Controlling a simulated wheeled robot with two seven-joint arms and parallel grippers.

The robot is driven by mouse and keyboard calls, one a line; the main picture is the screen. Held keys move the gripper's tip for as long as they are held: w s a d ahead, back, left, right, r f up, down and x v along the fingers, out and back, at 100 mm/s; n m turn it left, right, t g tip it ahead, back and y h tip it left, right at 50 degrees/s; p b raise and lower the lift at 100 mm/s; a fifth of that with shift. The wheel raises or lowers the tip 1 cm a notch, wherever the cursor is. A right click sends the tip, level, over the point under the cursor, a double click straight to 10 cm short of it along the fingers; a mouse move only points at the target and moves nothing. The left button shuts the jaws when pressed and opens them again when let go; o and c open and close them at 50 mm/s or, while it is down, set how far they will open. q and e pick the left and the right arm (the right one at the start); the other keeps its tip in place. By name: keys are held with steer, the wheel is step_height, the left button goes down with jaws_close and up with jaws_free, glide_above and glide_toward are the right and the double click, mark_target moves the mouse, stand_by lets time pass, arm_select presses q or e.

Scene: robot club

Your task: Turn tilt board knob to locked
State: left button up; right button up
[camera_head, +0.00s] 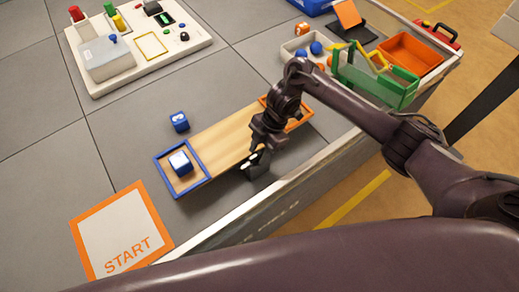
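The tilt board (220,141) is a light wooden plank lying across the grey table near its front edge. It has a blue-rimmed tray at its left end and an orange-rimmed tray at its right end. A blue cube with a white face (181,162) sits in the blue tray. My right gripper (256,161) points down at the front side of the plank, by a small dark part with a white mark. I cannot make out the knob or its setting, nor whether the fingers touch anything. My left gripper is out of view.
Another blue cube (179,121) lies behind the board. A white START mat with an orange border (166,222) is at the front left. A white panel with buttons (168,53) stands at the back left. A green crate (375,84) and an orange tray (411,53) are at the right.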

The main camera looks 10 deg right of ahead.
jaws_close()
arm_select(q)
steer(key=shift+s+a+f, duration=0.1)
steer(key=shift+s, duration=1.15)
